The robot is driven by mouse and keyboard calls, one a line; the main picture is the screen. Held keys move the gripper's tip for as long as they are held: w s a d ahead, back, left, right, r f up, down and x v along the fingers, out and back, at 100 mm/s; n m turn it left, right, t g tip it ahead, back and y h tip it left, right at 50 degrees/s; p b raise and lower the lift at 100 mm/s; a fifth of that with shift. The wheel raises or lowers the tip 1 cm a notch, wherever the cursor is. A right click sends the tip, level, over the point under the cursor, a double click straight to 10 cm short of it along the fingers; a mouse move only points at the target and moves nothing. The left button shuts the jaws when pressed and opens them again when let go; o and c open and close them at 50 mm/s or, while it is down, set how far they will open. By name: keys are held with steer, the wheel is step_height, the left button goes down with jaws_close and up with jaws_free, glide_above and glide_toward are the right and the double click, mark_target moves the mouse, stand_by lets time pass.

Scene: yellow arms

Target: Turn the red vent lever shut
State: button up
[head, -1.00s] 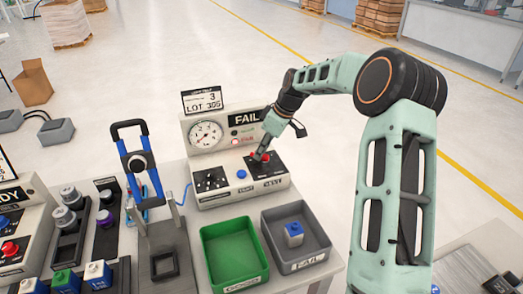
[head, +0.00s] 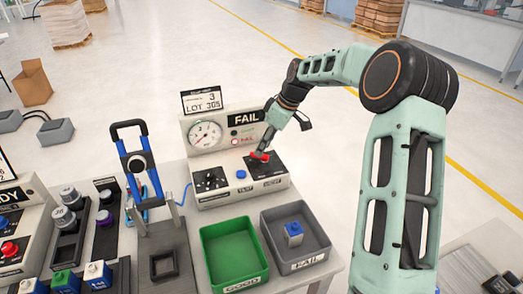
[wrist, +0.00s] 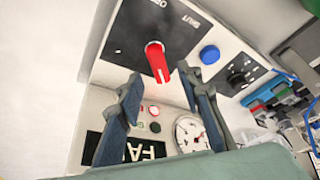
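The red vent lever (head: 259,156) sits on a dark plate on the right of the test box's top. It shows fully in the wrist view (wrist: 157,62), with OPEN and SHUT lettering beside it. My gripper (head: 262,148) is just above and behind the lever, pointing down. In the wrist view, the two fingers of my gripper (wrist: 158,76) are spread apart, one to each side of the lever's free end. Nothing is clamped between them. Whether a finger touches the lever I cannot tell.
The box carries a gauge (head: 206,135), a FAIL sign (head: 246,118), a blue button (head: 241,174) and a black dial (head: 209,180). A green bin (head: 203,243) and a grey bin (head: 268,235) with a blue-topped part (head: 293,233) stand in front. A blue-handled press (head: 145,165) stands left.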

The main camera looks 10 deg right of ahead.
steer(key=v, duration=0.9)
steer(key=shift+w, duration=0.1)
